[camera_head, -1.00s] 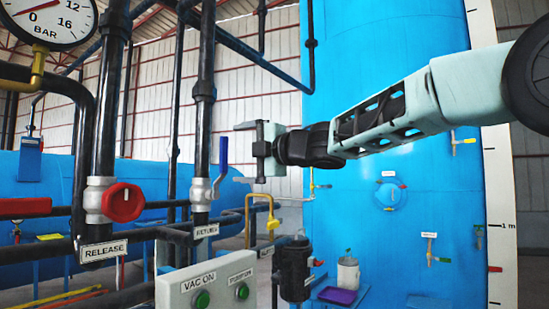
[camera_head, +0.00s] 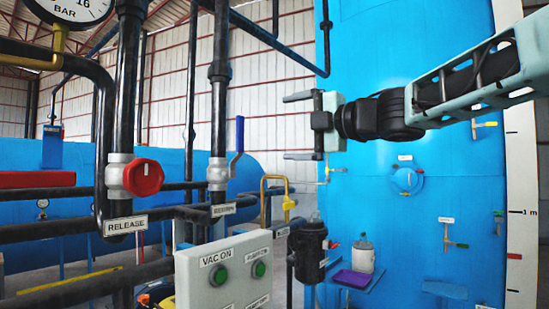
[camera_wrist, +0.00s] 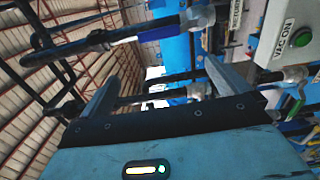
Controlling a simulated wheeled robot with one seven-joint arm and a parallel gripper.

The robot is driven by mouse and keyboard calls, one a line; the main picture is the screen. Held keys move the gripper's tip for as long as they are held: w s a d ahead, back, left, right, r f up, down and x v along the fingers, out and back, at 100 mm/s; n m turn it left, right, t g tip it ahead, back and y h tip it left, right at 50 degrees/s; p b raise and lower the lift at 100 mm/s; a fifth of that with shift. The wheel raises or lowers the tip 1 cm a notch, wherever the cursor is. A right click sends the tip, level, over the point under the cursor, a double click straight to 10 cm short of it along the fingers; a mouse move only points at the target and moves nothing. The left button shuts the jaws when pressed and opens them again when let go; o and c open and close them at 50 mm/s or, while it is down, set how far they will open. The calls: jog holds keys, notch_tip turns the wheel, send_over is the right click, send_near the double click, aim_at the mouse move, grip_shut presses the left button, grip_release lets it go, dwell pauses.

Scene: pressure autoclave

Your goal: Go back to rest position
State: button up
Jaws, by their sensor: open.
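My gripper (camera_head: 300,126) is in the upper middle of the head view, pointing left. Its two fingers are spread apart, one above the other, with nothing between them. My arm comes in from the right edge.
A red valve knob (camera_head: 142,177) sits on a pipe at left, by the RELEASE label. A control box (camera_head: 225,275) with green buttons stands low in the middle. A black canister (camera_head: 310,250), a white container (camera_head: 363,255) and a purple tray (camera_head: 354,279) are below my gripper.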

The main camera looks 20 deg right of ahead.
jog(key=shift+a+f, duration=0.1)
jog(key=s+a+f+m+g+h, duration=0.2)
jog(key=s+a+f+m+h, duration=0.3)
jog(key=f, duration=0.8)
jog(key=s+a+f+m+g+h, duration=0.1)
jog(key=a+f+m+g+h, duration=0.15)
jog(key=f+m, duration=0.75)
jog(key=s+f+m+g+h, duration=0.1)
jog(key=s+f+g, duration=0.4)
jog(key=s+f, duration=0.5)
jog(key=s+f+m+g+h, duration=0.1)
jog(key=s+f+g, duration=0.4)
jog(key=s+f, duration=0.6)
jog(key=s, duration=0.5)
jog(key=shift+s+d+m, duration=0.2)
jog(key=shift+d+m, duration=0.05)
jog(key=shift+m, duration=0.15)
jog(key=shift+h, duration=0.25)
